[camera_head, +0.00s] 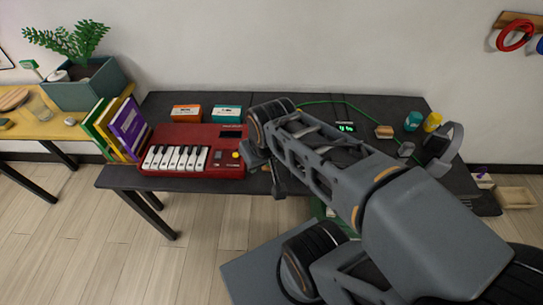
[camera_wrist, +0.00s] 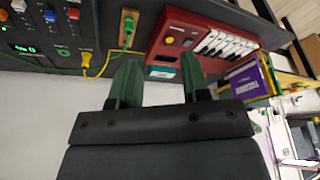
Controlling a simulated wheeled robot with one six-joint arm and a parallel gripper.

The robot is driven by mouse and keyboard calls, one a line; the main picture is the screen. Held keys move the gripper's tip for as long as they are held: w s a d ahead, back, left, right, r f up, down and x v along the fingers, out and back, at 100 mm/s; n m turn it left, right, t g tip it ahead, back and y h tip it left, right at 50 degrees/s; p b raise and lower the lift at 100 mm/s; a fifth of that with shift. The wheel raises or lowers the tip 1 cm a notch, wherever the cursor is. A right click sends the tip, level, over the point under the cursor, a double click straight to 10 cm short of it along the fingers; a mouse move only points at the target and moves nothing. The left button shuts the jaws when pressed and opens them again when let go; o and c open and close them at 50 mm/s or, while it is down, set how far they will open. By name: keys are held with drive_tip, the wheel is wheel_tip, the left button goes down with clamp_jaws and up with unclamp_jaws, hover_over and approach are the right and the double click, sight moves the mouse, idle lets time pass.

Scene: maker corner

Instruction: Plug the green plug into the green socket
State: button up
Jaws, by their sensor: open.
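My gripper (camera_wrist: 160,66) is open, with its two green-tipped fingers apart and nothing held between them. In the wrist view a small green piece, seemingly the green plug (camera_wrist: 129,24), sits on an orange-brown block (camera_wrist: 126,42) ahead of the left finger. A thin green cable (camera_wrist: 45,68) runs along the panel edge towards it. The dark panel (camera_wrist: 35,35) at the left carries a yellow plug (camera_wrist: 87,58) and a dark green round spot, possibly the green socket (camera_wrist: 64,53). In the head view my arm hides much of the table; the green cable (camera_head: 335,102) arcs behind it.
A red keyboard (camera_head: 190,150) stands on the dark table (camera_head: 120,178), with an orange box (camera_head: 187,113) and a teal box (camera_head: 226,114) behind it. Upright books (camera_head: 115,128) stand left. Teal (camera_head: 413,121) and yellow (camera_head: 432,122) cans stand at the right.

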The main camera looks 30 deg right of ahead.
drive_tip(key=shift+o, duration=1.3)
drive_tip(key=w+d+f+m+g+p, duration=0.1)
drive_tip(key=w+d+f+m+g, duration=0.1)
drive_tip(key=w, duration=0.7)
drive_tip(key=d+m, duration=0.1)
drive_tip(key=d, duration=0.1)
drive_tip(key=shift+w+d+f+p, duration=0.25)
drive_tip(key=shift+d+f+p, duration=0.05)
drive_tip(key=shift+f, duration=0.05)
drive_tip(key=w+d+f+m+g+p, duration=0.1)
drive_tip(key=w+d+f+m, duration=0.2)
drive_tip(key=w+d+f, duration=0.2)
wheel_tip(320, 180, down, 3)
drive_tip(key=shift+w+d+r+g, duration=0.15)
drive_tip(key=shift+w+g, duration=0.15)
drive_tip(key=shift+w, duration=0.4)
wheel_tip(320, 180, down, 9)
drive_tip(key=shift+r, duration=0.15)
drive_tip(key=shift+f+p, duration=0.6)
drive_tip(key=shift+f, duration=2)
